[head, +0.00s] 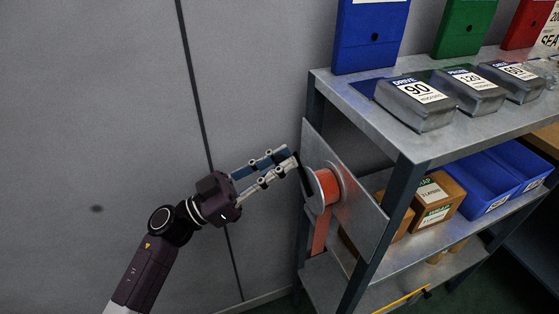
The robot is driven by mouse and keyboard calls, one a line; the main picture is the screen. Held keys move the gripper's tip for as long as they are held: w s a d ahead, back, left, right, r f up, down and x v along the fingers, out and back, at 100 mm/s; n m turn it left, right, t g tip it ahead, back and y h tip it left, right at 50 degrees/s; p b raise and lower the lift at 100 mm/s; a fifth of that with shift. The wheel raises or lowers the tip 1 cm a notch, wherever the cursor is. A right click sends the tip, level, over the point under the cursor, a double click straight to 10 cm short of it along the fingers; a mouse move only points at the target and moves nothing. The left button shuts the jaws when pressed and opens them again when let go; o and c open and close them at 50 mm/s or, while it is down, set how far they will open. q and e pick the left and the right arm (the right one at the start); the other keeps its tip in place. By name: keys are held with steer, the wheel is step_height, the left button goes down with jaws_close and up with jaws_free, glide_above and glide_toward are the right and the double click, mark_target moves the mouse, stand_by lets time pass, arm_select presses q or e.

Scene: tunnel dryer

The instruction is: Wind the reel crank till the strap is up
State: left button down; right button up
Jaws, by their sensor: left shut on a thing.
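The reel (325,187), with an orange-red strap wound between pale round flanges, is mounted on a grey metal plate (357,213) at the left end of the shelf unit. A length of strap (320,232) hangs straight down below the reel. The dark crank (304,174) stands on the reel's left side. My left gripper (292,160) reaches in from the left and is shut on the crank's upper end. Its fingers hide the grip part of the crank. My right gripper is not in view.
The shelf unit's top (447,140) carries several labelled grey blocks and upright blue, green and red cases. Cardboard boxes (440,192) and blue bins (487,185) fill the shelf below. A plain grey wall (90,120) leaves free room at left.

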arm_select(q)
steer(key=shift+s+d+r+m, duration=0.1)
steer(key=shift+r+m, duration=0.05)
steer(key=shift+m, duration=0.35)
steer(key=shift+s+r+m+g, duration=0.15)
steer(key=shift+r+m+g, duration=0.05)
steer(key=shift+m+g, duration=0.35)
steer(key=shift+s+r+m+g, duration=0.15)
steer(key=shift+r+m+g, duration=0.05)
steer(key=shift+m+g, duration=0.3)
steer(key=s+d+m+g+y, duration=0.2)
steer(key=s+m, duration=0.3)
steer(key=m, duration=0.7)
steer(key=s+d+f+m+g+y, duration=0.1)
steer(key=s+m+g+y, duration=0.2)
steer(key=m, duration=0.9)
steer(key=shift+s+d+y, duration=0.3)
steer(key=shift+s+d, duration=0.1)
steer(key=shift+s, duration=1.4)
steer(key=shift+m+g, duration=0.25)
steer(key=c, duration=1.7)
jaws_free()
steer(key=shift+c, duration=0.2)
